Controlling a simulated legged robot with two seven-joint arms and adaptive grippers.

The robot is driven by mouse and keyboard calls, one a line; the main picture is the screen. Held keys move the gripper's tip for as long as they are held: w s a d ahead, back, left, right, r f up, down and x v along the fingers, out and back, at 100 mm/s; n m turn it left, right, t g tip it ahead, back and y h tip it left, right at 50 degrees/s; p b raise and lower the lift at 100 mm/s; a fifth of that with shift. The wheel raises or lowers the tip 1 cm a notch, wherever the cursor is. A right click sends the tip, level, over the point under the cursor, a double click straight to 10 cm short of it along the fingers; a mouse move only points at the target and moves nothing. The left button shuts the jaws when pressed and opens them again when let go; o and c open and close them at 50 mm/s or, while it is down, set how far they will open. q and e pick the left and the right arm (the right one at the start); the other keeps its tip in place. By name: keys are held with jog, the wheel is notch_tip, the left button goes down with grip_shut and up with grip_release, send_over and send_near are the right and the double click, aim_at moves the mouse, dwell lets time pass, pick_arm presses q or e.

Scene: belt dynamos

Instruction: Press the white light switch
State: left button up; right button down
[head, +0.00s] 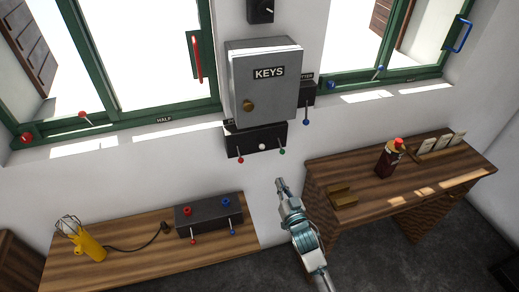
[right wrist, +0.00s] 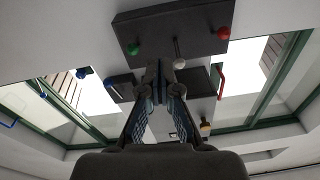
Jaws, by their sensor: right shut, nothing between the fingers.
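The white light switch (head: 262,147) is a pale knob in the middle of a black switch box (head: 240,142) on the wall. A red-tipped lever (head: 241,160) is to its left and a green-tipped lever (head: 282,151) to its right. My right gripper (head: 281,184) is shut and empty, below and slightly right of the white switch in the head view. In the right wrist view the white switch (right wrist: 179,64) shows just right of my shut fingertips (right wrist: 159,70); the exact gap is unclear. My left gripper is out of view.
A grey KEYS cabinet (head: 266,90) hangs directly above the switch box. A blue-tipped lever (head: 306,122) is to its right.

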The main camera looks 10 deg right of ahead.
notch_tip(320, 180, up, 10)
jog(key=s+a+t, duration=0.1)
jog(key=s+t, duration=0.1)
jog(key=shift+y, duration=0.4)
jog(key=w+a+f+p, duration=0.1)
jog(key=w+a+p, duration=0.1)
jog(key=w, duration=0.9)
jog(key=shift+w, duration=0.15)
